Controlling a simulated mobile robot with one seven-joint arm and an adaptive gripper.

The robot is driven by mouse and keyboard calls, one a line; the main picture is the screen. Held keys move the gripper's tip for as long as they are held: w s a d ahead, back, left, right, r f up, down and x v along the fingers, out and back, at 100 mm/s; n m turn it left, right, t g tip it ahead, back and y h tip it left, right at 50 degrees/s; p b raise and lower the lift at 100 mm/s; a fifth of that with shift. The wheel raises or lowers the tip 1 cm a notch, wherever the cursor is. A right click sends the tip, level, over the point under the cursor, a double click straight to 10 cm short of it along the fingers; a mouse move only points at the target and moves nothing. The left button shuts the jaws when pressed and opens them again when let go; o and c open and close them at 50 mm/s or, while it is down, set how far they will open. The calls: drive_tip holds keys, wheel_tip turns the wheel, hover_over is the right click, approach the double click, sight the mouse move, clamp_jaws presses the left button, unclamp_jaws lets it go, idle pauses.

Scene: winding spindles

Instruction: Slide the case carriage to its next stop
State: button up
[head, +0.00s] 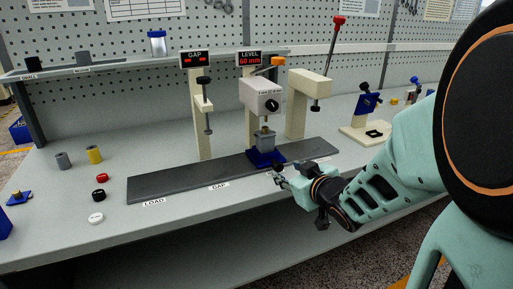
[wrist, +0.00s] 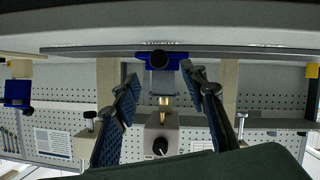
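The case carriage is a blue block (head: 258,158) with a small metal case (head: 264,138) standing on it. It sits on the dark flat rail (head: 180,180), under the spindle head of the LEVEL station, to the right of the GAP label. The wrist view looks upside down and shows the blue carriage (wrist: 183,57) with a black round knob (wrist: 158,60) facing me. My gripper (head: 279,174) is just in front of the carriage, at the rail's front edge. In the wrist view its fingers (wrist: 160,76) are apart, one on each side of the knob, without visible contact.
The GAP station (head: 203,110) stands left, and a cream post with a red-topped lever (head: 310,90) stands right. LOAD (head: 154,202) and GAP (head: 219,186) labels lie along the front edge. The rail left of the carriage is clear. Loose caps and cylinders lie far left.

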sight(279, 167)
drive_tip(key=b+x, duration=0.2)
drive_tip(key=x, duration=0.5)
clamp_jaws()
idle(0.3)
